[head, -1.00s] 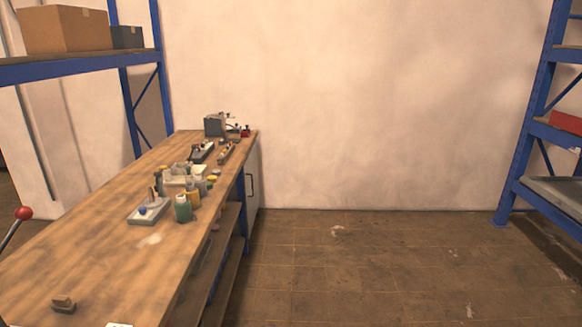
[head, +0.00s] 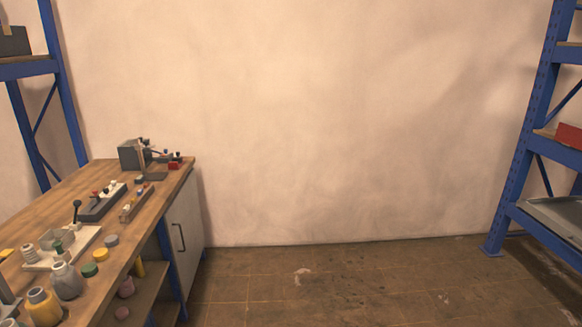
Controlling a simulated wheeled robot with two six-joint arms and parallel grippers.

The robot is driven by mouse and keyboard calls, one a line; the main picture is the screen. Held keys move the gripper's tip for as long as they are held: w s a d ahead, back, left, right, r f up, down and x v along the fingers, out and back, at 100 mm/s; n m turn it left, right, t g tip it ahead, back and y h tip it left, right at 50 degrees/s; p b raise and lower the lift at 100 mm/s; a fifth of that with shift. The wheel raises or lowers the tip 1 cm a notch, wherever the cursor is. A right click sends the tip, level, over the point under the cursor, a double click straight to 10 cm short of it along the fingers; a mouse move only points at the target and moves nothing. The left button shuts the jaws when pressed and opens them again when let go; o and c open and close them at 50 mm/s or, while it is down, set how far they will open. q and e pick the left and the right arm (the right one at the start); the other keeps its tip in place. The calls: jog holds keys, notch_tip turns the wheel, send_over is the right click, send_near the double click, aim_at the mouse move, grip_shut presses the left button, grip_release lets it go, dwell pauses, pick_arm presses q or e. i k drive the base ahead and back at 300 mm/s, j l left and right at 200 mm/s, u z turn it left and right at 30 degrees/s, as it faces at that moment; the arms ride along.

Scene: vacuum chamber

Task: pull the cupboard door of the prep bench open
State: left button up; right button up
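The prep bench (head: 120,207) stands at the left of the head view, with a wooden top and blue legs. Its pale grey cupboard door (head: 187,232) is at the far end, below the top, facing right. The door looks shut. A dark vertical bar handle (head: 179,238) is on the door, toward its near side. Neither of my grippers shows in the view.
Bottles and tools, including a yellow jar (head: 43,307), crowd the bench top. Open lower shelves (head: 150,282) are nearer than the cupboard. A blue rack (head: 520,160) stands at the right. The tiled floor (head: 330,280) between is clear.

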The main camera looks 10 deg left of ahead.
aim_at(183, 219)
jog(key=i+l+u, duration=0.15)
jog(key=i+u, duration=0.3)
jog(key=i+l+u, duration=0.4)
jog(key=i, duration=0.25)
jog(key=i+l+u, duration=0.45)
